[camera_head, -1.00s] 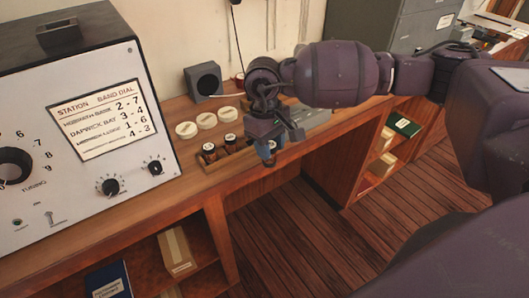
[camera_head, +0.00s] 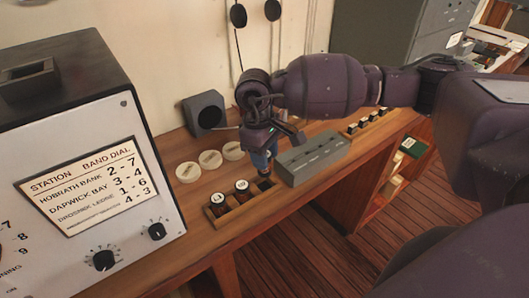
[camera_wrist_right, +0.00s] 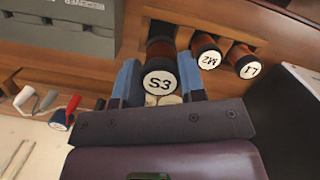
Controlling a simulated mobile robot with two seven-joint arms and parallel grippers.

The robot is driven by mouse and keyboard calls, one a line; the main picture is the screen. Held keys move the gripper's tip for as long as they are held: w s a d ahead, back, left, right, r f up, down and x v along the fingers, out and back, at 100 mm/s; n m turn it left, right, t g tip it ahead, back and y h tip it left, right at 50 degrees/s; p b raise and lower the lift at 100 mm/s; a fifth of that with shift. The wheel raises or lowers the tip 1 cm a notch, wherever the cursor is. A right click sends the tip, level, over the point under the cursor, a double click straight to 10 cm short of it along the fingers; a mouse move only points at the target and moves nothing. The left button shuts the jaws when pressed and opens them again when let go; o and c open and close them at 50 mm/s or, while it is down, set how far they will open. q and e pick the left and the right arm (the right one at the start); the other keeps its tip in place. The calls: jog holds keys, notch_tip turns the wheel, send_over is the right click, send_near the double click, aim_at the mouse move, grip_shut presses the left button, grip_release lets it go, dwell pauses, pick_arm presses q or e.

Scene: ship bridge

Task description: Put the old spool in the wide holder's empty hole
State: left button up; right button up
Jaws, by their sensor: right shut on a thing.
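The wide holder (camera_head: 232,219) is a wooden rack on the desk. Two dark spools with white labelled tops, L1 (camera_head: 217,199) and M2 (camera_head: 241,185), stand in it; M2 (camera_wrist_right: 207,55) and L1 (camera_wrist_right: 248,66) also show in the wrist view. My right gripper (camera_head: 264,158) is over the holder's right end. Its blue fingers are shut on a spool marked S3 (camera_wrist_right: 159,83), whose brown body points down toward the rack. The hole under it is mostly hidden, so I cannot tell whether the spool's lower end is inside. My left gripper is out of view.
A grey switch box (camera_head: 313,160) stands close to the right of the holder. Several white round discs (camera_head: 210,159) lie behind it, with a grey speaker box (camera_head: 204,112) farther back. A large radio set (camera_head: 80,160) fills the left.

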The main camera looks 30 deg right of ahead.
jog(key=shift+w+f+b, duration=0.1)
jog(key=shift+f+b, duration=0.3)
jog(key=shift+f, duration=1.35)
pick_arm(q)
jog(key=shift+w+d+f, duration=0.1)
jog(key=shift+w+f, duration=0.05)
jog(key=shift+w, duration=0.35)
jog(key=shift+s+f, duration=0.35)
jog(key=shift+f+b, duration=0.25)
jog(key=shift+b, duration=0.1)
pick_arm(e)
jog(key=shift+f, duration=0.15)
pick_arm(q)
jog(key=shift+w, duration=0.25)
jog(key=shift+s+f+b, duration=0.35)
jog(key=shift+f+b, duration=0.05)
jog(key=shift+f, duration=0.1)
pick_arm(e)
jog(key=shift+f, duration=0.1)
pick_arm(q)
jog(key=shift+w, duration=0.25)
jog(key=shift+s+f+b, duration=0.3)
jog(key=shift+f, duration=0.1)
pick_arm(e)
jog(key=shift+f, duration=0.15)
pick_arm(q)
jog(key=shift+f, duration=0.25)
pick_arm(e)
jog(key=shift+f, duration=0.15)
